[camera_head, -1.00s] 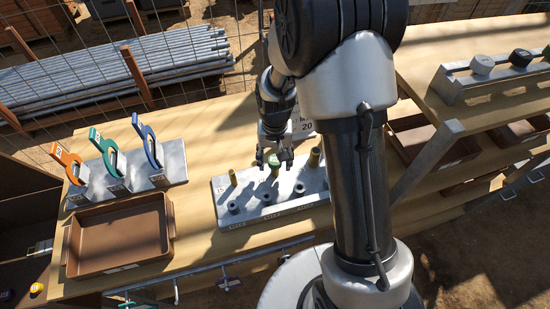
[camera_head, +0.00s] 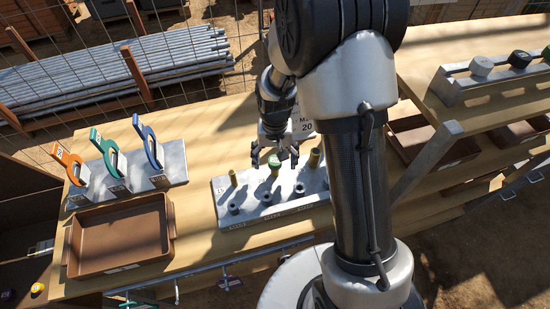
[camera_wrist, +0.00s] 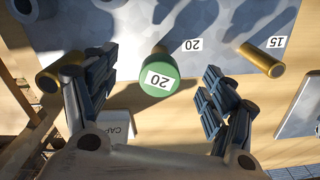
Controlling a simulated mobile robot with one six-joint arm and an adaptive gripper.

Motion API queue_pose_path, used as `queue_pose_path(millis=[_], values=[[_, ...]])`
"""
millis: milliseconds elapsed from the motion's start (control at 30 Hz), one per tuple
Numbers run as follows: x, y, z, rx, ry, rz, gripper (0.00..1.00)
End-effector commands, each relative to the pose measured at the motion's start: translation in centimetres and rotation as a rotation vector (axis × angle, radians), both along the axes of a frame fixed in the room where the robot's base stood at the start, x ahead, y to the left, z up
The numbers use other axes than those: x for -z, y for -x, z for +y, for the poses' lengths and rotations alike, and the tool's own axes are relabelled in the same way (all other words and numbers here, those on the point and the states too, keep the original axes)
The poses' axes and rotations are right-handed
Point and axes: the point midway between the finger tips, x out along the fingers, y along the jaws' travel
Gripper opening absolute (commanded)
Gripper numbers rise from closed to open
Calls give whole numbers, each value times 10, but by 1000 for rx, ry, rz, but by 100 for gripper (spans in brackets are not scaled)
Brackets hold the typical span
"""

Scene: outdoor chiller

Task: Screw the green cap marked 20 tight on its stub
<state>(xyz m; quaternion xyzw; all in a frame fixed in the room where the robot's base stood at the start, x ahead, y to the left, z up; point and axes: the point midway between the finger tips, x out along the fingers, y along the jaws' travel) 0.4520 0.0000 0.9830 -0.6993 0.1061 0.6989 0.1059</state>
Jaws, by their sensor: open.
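The green cap marked 20 (camera_wrist: 160,82) sits on the end of the middle brass stub, whose label on the metal block (camera_wrist: 115,22) also reads 20. The cap also shows in the head view (camera_head: 274,160). How far it is threaded on cannot be told. My gripper (camera_wrist: 160,68) is open, with one finger on each side of the cap and a clear gap on both sides. In the head view my gripper (camera_head: 275,153) is over the block's back row, around the cap.
Bare brass stubs flank the cap: one labelled 15 (camera_wrist: 263,60) and another (camera_wrist: 60,72). Orange, green and blue wrenches (camera_head: 150,145) stand on a rack at left, behind a brown tray (camera_head: 118,234). A raised shelf at right holds a block with several caps (camera_head: 482,64).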

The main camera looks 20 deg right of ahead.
Motion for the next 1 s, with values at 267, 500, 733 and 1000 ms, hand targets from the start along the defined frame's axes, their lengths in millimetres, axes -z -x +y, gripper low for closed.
queue_pose_path(millis=[267,500,733,1000], values=[[-38,-1,0,0,0,-3,77],[-66,-1,0,0,0,-2,77],[-94,0,0,0,1,-2,77],[-117,0,0,0,1,-2,77]])
